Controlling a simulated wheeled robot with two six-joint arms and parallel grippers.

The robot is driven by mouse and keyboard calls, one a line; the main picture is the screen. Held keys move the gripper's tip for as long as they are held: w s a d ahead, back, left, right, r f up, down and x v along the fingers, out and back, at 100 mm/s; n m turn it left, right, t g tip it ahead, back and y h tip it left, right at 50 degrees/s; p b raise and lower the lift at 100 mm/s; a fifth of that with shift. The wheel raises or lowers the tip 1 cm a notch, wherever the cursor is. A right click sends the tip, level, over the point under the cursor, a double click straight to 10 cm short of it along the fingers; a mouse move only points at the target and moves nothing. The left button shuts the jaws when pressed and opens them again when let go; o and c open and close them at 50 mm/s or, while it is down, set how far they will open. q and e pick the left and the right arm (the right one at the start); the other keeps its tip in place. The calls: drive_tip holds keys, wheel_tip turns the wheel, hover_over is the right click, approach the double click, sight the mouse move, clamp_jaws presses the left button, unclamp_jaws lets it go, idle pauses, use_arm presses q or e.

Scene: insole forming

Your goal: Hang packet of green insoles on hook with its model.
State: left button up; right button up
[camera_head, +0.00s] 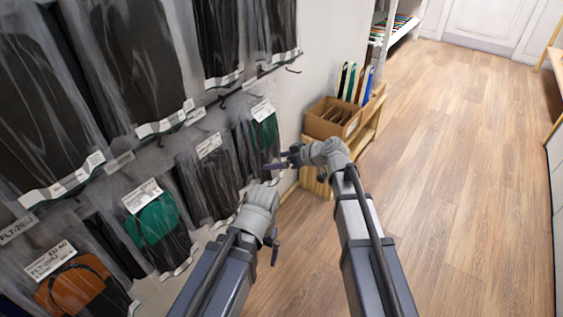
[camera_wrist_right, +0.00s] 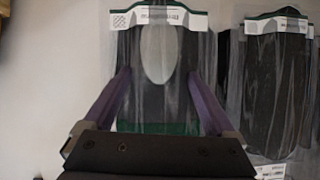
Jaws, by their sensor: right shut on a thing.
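The packet of green insoles (camera_wrist_right: 150,100) is a clear sleeve with a white labelled strip, dark inside with green edges. It lies between the purple fingers of my right gripper (camera_wrist_right: 158,98), which is shut on it. In the head view this gripper (camera_head: 279,163) is at the wall display, beside a dark packet with green (camera_head: 264,132) below a white tag (camera_head: 262,110); this appears to be the held packet. Its hook is hidden, so I cannot tell whether the packet is on it. My left gripper (camera_head: 272,245) is lower and nearer; its fingers are mostly hidden.
Other packets hang on the wall, including green (camera_head: 152,220), orange (camera_head: 72,287) and black (camera_head: 140,65) ones. Bare hooks (camera_head: 293,70) stick out. A cardboard box (camera_head: 328,118) stands on a wooden rack beyond my right gripper. The floor (camera_head: 460,150) at right is clear.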

drive_tip(key=shift+w+a+f, duration=0.2)
drive_tip(key=shift+a+f, duration=0.05)
drive_tip(key=shift+f+b, duration=0.15)
drive_tip(key=shift+b, duration=0.2)
idle(0.6)
drive_tip(key=o, duration=1.1)
drive_tip(key=p+v, duration=0.4)
drive_tip(key=v, duration=0.3)
drive_tip(key=shift+s+d, duration=0.2)
drive_tip(key=shift+d, duration=0.05)
drive_tip(key=shift+w+a, duration=0.1)
